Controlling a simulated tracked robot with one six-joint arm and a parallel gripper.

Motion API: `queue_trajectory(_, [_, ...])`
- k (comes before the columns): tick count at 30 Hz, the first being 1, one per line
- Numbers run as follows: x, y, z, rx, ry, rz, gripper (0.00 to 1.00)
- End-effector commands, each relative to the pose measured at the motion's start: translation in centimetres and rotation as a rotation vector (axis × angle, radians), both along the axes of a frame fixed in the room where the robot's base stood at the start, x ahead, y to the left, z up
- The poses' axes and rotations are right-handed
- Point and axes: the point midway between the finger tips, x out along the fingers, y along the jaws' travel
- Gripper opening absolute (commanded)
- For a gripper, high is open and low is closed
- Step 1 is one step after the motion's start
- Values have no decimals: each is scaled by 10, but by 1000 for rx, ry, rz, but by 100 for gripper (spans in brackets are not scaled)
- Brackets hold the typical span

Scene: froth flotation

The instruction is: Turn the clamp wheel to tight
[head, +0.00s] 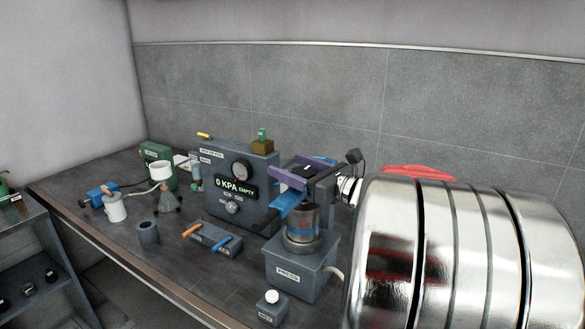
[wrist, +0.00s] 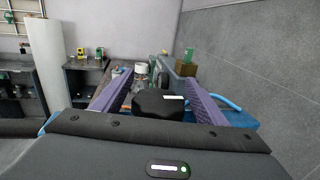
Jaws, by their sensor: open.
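The clamp wheel (wrist: 158,104) is a dark, faceted knob with a white mark on top, in the middle of the wrist view. My gripper (wrist: 158,78) is open, with one purple finger on each side of the wheel. Whether the fingers touch it I cannot tell. In the head view my gripper (head: 292,170) is above the press (head: 295,268), a grey block labelled PRESS. A metal cylinder with a blue band (head: 303,224) stands on the press, under a blue bar (head: 289,207). The wheel is not clear in the head view, where my gripper covers that spot.
A grey box with a gauge and a display reading 0 KPA EMPTY (head: 237,187) stands left of the press. A tray with orange and blue handles (head: 215,241) and a small white-topped block (head: 271,306) are near. A grey tiled wall (head: 470,110) is behind.

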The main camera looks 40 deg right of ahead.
Motion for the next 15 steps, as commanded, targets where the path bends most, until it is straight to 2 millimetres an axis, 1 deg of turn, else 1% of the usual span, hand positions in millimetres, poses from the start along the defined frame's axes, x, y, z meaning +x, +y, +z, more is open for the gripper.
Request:
queue_trajectory(5, [-9, -2, 1, 0, -1, -1, 66])
queue_trajectory(8, [-19, -4, 0, 0, 0, -3, 66])
queue_trajectory(15, [-52, -8, 0, 0, 0, -4, 66])
